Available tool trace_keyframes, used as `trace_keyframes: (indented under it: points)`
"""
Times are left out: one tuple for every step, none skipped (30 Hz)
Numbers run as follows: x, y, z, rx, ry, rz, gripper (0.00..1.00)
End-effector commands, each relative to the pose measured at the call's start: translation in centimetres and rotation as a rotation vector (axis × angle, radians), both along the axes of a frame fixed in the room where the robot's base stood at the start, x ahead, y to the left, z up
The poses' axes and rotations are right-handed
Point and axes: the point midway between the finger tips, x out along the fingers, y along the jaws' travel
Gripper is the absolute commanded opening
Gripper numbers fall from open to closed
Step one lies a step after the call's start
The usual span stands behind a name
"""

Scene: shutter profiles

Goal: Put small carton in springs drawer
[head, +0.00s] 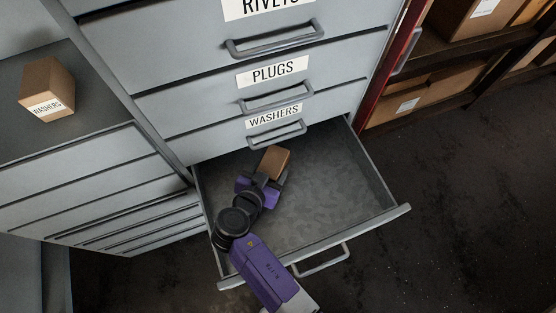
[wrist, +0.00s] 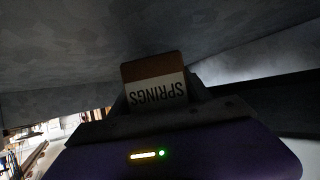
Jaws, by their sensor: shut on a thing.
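The small carton (head: 275,160) is brown and sits in my gripper (head: 264,182), at the back left part of the open drawer (head: 340,185). In the wrist view the carton (wrist: 152,68) shows a white label reading SPRINGS, upside down, between the dark fingers of my gripper (wrist: 155,108). My gripper is shut on the carton. I cannot tell whether the carton touches the drawer floor. The drawer is pulled out below the WASHERS drawer and looks otherwise empty. Its front label is not visible from above.
Shut drawers labelled WASHERS (head: 275,118), PLUGS (head: 270,72) and RIVETS are above. Another carton labelled WASHERS (head: 47,92) stands on a grey cabinet top at left. Shelves with boxes (head: 400,104) are at right. Dark floor (head: 460,200) is clear at right.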

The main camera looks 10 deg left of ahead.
Motion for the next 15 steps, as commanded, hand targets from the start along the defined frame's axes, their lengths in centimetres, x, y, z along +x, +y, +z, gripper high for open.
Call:
trace_keyframes:
  points:
    - [0.4,0.0,-0.1,0.000,-0.002,0.000,0.03]
    - [0.5,0.0,-0.1,0.000,-0.002,0.001,0.03]
    - [0.7,0.0,-0.2,0.001,-0.003,0.001,0.03]
    - [1.0,-0.1,-0.4,0.001,-0.003,0.000,0.03]
    - [1.3,-0.2,-0.6,0.000,-0.002,0.000,0.03]
    - [1.8,-0.3,-0.8,0.000,-0.002,-0.001,0.03]
    - [2.2,-0.4,-1.1,0.000,-0.002,0.000,0.03]
    - [2.6,-0.4,-1.3,0.000,-0.002,-0.001,0.03]
    - [2.9,-0.5,-1.8,0.000,-0.001,0.000,0.03]
    - [3.1,-0.5,-2.0,0.000,-0.001,0.001,0.03]
    - [3.3,-0.6,-2.3,-0.001,0.000,0.000,0.03]
    - [3.5,-0.6,-2.4,0.000,0.000,0.001,0.03]
    - [3.6,-0.6,-2.5,0.001,-0.001,0.002,0.03]
    - [3.6,-0.6,-2.5,0.002,-0.001,0.002,0.03]
    - [3.7,-0.6,-2.6,0.002,-0.001,0.002,0.03]
